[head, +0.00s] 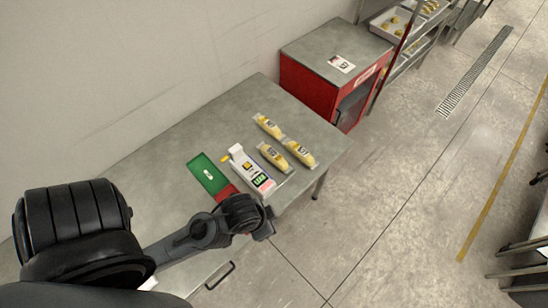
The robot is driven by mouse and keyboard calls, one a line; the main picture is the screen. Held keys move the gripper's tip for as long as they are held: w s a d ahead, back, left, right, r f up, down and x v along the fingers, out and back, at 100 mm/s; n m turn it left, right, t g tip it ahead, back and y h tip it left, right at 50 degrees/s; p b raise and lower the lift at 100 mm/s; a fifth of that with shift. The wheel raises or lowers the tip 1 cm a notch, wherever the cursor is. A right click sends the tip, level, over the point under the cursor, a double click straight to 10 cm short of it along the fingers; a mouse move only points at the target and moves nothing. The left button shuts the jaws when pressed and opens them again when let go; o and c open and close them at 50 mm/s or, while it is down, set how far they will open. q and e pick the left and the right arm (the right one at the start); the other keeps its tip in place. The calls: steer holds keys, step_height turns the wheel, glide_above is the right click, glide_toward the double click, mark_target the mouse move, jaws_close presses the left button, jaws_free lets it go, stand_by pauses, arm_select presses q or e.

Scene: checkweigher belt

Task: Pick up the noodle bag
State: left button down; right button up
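Three yellow noodle bags lie on the grey metal table, to the right of and behind the white weighing unit. One noodle bag (268,126) is at the back, another noodle bag (274,157) is nearest the unit, and a third noodle bag (299,152) is at the right. I cannot tell which one the task means. My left gripper (262,224) is over the table's front edge, in front of the weighing unit and apart from the bags. Its fingers are too dark and small to tell open from shut. My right gripper is not in view.
The white weighing unit (247,170) has a lit display. A green panel (203,170) and a red panel (226,193) lie left of it. A red cabinet (310,84) stands behind the table (180,145). The table's back left is clear.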

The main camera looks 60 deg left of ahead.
arm_select(q)
steer(key=shift+a, duration=0.1)
steer(key=c, duration=1)
jaws_free()
steer(key=o, duration=0.7)
